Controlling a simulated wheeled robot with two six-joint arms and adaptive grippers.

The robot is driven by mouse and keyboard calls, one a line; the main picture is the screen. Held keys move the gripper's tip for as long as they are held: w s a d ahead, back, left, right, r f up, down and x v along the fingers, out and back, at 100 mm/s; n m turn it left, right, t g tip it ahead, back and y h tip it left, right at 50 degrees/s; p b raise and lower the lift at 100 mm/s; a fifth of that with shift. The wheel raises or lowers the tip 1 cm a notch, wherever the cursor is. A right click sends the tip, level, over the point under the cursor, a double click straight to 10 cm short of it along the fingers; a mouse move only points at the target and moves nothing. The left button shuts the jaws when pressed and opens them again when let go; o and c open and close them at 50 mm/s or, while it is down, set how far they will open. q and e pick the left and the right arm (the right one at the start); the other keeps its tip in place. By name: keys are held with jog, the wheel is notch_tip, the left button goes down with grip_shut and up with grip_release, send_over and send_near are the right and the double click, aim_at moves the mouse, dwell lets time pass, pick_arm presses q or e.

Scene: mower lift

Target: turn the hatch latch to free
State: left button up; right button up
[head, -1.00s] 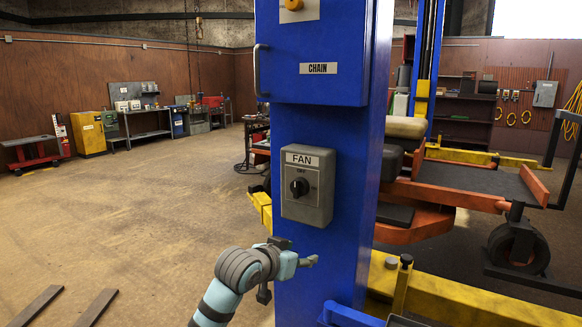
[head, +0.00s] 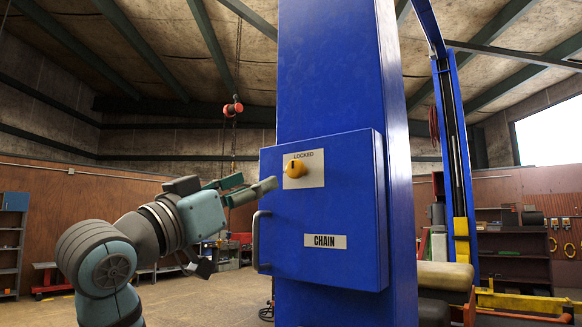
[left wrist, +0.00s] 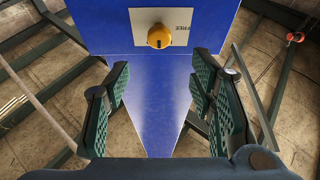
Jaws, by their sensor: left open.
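The hatch latch is a round yellow knob (head: 295,169) on a pale plate on the blue hatch (head: 330,215) marked CHAIN. The word LOCKED shows just above the knob, and the knob's dark mark points up towards it. My left gripper (head: 250,190) is open, just left of the knob in the head view. In the left wrist view the knob (left wrist: 160,36) is at the top centre, beyond the gap between the spread, empty green fingers (left wrist: 160,88). That view looks upside down. My right gripper is not in view.
A bar handle (head: 256,241) stands out from the hatch's left edge, below my left gripper. The hatch sits on a broad blue post (head: 335,70). A red hoist block (head: 233,108) hangs far behind. Space left of the post looks open.

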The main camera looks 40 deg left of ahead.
pick_arm(q)
jog(key=p, duration=0.2)
send_near(293, 170)
notch_tip(293, 170, up, 2)
jog(key=w, duration=0.2)
jog(key=x, duration=0.2)
jog(key=p+x, duration=0.1)
jog(key=x, duration=0.1)
jog(key=f+p+x, duration=0.1)
jog(key=x, duration=0.1)
jog(key=shift+w+r, duration=0.15)
jog(key=shift+w, duration=0.3)
jog(key=shift+s+a, duration=0.1)
jog(key=shift+s, duration=0.3)
jog(key=shift+c, duration=0.7)
jog(key=c, duration=1)
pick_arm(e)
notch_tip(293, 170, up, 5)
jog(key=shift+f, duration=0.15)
